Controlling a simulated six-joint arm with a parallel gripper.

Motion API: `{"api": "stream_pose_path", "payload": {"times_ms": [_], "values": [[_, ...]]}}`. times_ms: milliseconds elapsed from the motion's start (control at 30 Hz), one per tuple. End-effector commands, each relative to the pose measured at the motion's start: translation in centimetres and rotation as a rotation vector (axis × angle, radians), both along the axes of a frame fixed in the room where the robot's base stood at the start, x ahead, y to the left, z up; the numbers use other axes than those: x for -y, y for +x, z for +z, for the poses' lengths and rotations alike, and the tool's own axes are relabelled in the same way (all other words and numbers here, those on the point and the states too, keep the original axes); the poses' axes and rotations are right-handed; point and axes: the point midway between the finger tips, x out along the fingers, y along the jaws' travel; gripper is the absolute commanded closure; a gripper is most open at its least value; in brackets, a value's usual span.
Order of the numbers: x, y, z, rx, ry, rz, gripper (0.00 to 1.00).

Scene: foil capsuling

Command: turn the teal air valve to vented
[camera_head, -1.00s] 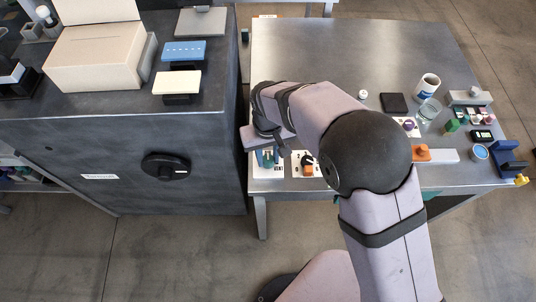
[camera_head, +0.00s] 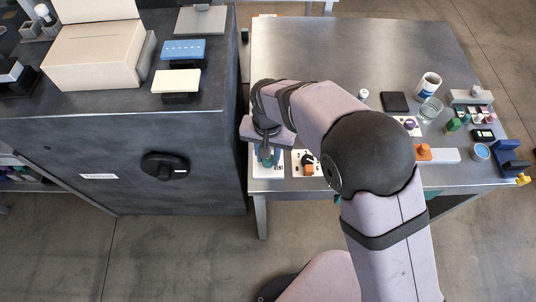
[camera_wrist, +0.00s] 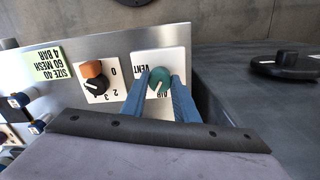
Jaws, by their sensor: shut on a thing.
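The teal air valve (camera_wrist: 158,81) is a round knob with a white pointer mark on a white plate (camera_wrist: 172,57). The plate is lettered VENT on the left and AIR below in the wrist view. The pointer seems to slant down toward the AIR side; its exact setting is hard to tell. My gripper (camera_wrist: 160,88) has its blue fingers on both sides of the knob, shut on it. In the head view my gripper (camera_head: 266,157) is at the table's front left corner over the VENT plate (camera_head: 268,172), and the arm hides most of the knob.
A black and orange selector dial (camera_wrist: 94,80) with numbers sits beside the valve plate. A yellow-green label (camera_wrist: 48,63) lies beyond it. A dark cabinet (camera_head: 120,150) with a black knob (camera_head: 165,167) stands close on the left. A mug (camera_head: 428,83) and several small items occupy the table's right side.

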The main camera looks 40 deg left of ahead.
Motion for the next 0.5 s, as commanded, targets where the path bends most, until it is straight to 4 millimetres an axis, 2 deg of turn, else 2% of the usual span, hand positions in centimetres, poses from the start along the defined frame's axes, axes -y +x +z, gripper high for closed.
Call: {"api": "stream_pose_path", "payload": {"times_ms": [500], "values": [[-0.1,0.11,0.13,0.003,0.004,-0.49,0.95]]}}
